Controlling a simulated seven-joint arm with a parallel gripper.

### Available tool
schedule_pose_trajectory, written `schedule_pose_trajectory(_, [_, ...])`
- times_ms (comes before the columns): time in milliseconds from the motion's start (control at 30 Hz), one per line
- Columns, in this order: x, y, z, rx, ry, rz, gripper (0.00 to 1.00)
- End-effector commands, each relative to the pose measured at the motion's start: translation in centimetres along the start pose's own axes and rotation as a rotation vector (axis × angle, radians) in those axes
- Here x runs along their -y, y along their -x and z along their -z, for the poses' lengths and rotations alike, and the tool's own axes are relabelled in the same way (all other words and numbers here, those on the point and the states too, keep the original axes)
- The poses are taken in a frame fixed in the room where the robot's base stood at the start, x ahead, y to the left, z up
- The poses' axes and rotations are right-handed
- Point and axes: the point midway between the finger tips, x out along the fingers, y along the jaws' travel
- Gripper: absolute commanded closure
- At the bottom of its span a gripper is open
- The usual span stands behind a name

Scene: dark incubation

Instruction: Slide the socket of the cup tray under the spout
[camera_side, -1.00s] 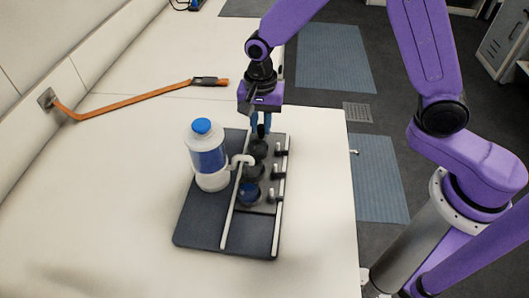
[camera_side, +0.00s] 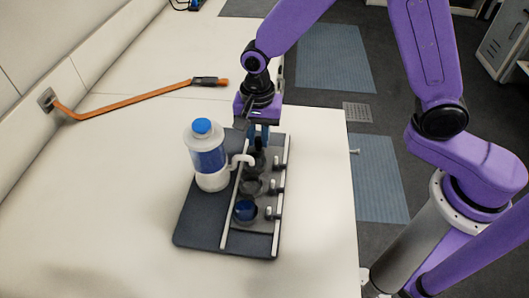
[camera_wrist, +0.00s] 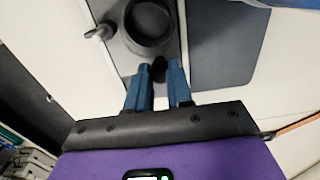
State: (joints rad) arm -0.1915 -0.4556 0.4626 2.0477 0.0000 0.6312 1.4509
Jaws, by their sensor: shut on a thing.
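The grey cup tray (camera_side: 267,174) lies between two white rails on a dark base board. The spout's end appears close to the far socket (camera_side: 258,160); exact alignment is unclear. My gripper (camera_side: 258,144) is at the tray's far end. In the wrist view its blue fingers (camera_wrist: 158,78) are shut on a black knob (camera_wrist: 158,66) beside a dark socket (camera_wrist: 151,24).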

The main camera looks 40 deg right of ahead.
Motion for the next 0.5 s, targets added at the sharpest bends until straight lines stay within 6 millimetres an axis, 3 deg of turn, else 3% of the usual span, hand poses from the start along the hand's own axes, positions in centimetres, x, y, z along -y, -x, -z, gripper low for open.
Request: schedule_pose_trajectory(500, [0.0,0.0,-1.6,0.000,0.002,0.000,0.90])
